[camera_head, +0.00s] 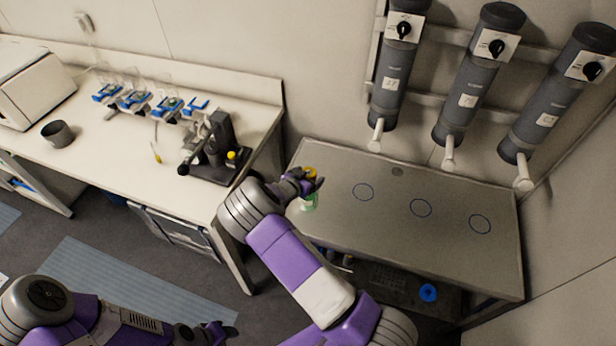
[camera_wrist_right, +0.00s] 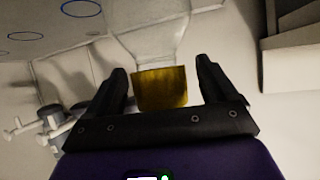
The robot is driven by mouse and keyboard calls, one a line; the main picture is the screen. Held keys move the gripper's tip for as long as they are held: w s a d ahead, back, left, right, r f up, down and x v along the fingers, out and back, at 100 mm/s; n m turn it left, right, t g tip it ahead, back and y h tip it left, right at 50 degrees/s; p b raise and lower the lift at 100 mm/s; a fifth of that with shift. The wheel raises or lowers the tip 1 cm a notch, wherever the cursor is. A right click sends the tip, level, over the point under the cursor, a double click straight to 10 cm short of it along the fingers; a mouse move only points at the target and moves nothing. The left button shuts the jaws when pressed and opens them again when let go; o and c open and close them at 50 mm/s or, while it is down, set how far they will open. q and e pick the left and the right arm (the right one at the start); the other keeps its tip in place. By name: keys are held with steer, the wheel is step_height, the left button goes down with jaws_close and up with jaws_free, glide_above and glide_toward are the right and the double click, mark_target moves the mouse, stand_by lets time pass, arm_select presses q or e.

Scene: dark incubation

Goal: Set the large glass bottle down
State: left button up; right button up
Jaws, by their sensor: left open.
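The large glass bottle is clear with a yellow cap (camera_head: 310,172) and a greenish lower part (camera_head: 308,204). It is at the left end of the grey metal bench (camera_head: 345,235) and looks upright; its base contact is partly hidden by my right arm. My right gripper (camera_head: 312,184) is at the bottle's top. In the right wrist view, the yellow cap (camera_wrist_right: 160,90) lies between the two fingers, with a narrow gap on each side, and the glass shoulder (camera_wrist_right: 150,45) shows beyond. My left gripper (camera_head: 218,330) is open, low at the bottom of the head view, away from the bottle.
Several blue circles (camera_head: 363,191) mark the bare metal bench top. Grey cylinders with spouts (camera_head: 390,85) hang on the wall above. At left, a white bench (camera_head: 100,165) holds a microscope (camera_head: 212,150), blue-clamped glassware (camera_head: 135,98) and a dark cup (camera_head: 58,133).

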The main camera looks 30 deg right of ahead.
steer(key=shift+r, duration=0.1)
steer(key=shift+s+a+r, duration=0.1)
steer(key=shift+a+r, duration=0.1)
steer(key=p+v, duration=0.1)
steer(key=v, duration=1)
steer(key=s+a+f+n+g+y, duration=0.2)
steer(key=s+f+n+y, duration=0.35)
steer(key=s+f, duration=0.65)
steer(key=s+a+f+n+g+y, duration=0.3)
steer(key=s+a+y, duration=0.6)
steer(key=s+a, duration=0.5)
steer(key=shift+a+f+n+g, duration=0.2)
steer(key=shift+n+g, duration=0.1)
steer(key=shift+n, duration=0.25)
steer(key=shift+w, duration=0.1)
